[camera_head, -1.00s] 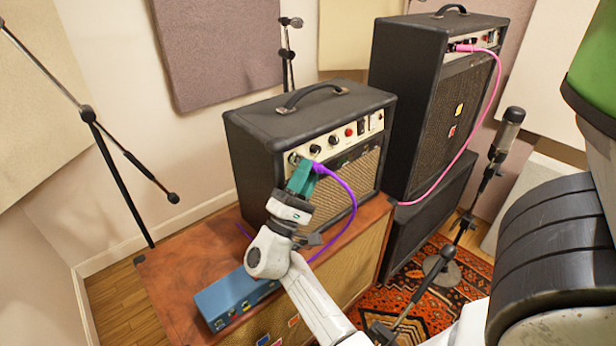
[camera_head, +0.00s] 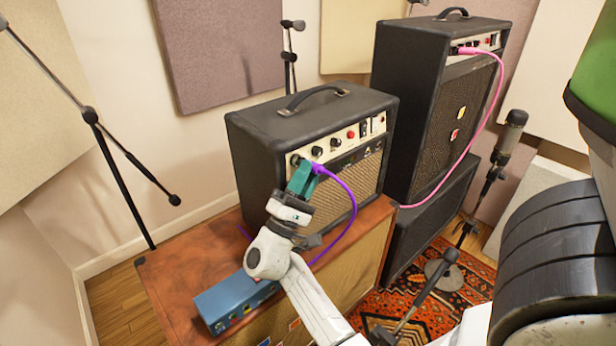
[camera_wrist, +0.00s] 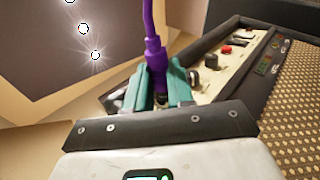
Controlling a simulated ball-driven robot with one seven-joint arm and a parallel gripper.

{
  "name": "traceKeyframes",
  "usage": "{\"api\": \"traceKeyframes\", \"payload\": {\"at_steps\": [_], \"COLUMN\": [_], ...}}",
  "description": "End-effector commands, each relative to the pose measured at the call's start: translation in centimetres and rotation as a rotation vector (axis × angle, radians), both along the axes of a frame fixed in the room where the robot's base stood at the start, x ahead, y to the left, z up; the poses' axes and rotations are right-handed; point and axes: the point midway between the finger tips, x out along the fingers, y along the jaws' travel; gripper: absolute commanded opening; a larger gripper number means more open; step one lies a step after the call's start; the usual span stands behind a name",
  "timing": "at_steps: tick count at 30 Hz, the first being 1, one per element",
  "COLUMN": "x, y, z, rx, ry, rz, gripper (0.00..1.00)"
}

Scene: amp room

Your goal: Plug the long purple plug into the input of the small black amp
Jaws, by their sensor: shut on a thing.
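The small black amp (camera_head: 252,160) stands on a wider brown cabinet (camera_head: 190,262). Its cream control panel (camera_head: 340,144) has knobs and a red light. My gripper (camera_head: 303,178), with green fingers, is at the left end of this panel. It is shut on the purple plug (camera_head: 318,169), whose cable loops down to the right. In the wrist view the purple plug (camera_wrist: 156,55) sits between the green fingers (camera_wrist: 160,90), beside the panel. The plug's tip and the amp's input are hidden, so I cannot tell whether they touch.
A blue box (camera_head: 235,300) lies on the brown cabinet below my arm. A tall black amp (camera_head: 412,110) with a pink cable (camera_head: 478,130) stands at the right. Microphone stands (camera_head: 92,115) are at the left, and a microphone (camera_head: 508,140) at the right.

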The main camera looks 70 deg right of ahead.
Motion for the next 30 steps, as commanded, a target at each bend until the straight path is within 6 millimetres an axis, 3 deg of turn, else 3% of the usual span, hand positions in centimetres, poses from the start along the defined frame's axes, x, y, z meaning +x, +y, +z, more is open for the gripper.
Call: {"api": "traceKeyframes", "payload": {"at_steps": [3,4,13,23,30], "x": [0.0,0.0,0.0,0.1,1.1], "y": [0.0,0.0,0.0,0.3,2.8], "z": [0.0,0.0,0.0,-0.4,-3.3], "rx": [0.000,0.000,0.000,0.001,0.002], "ry": [0.001,0.001,0.001,0.001,0.004], "rz": [0.001,0.001,0.001,0.001,0.004], "gripper": [0.00,0.23,0.52,0.52,0.52]}}
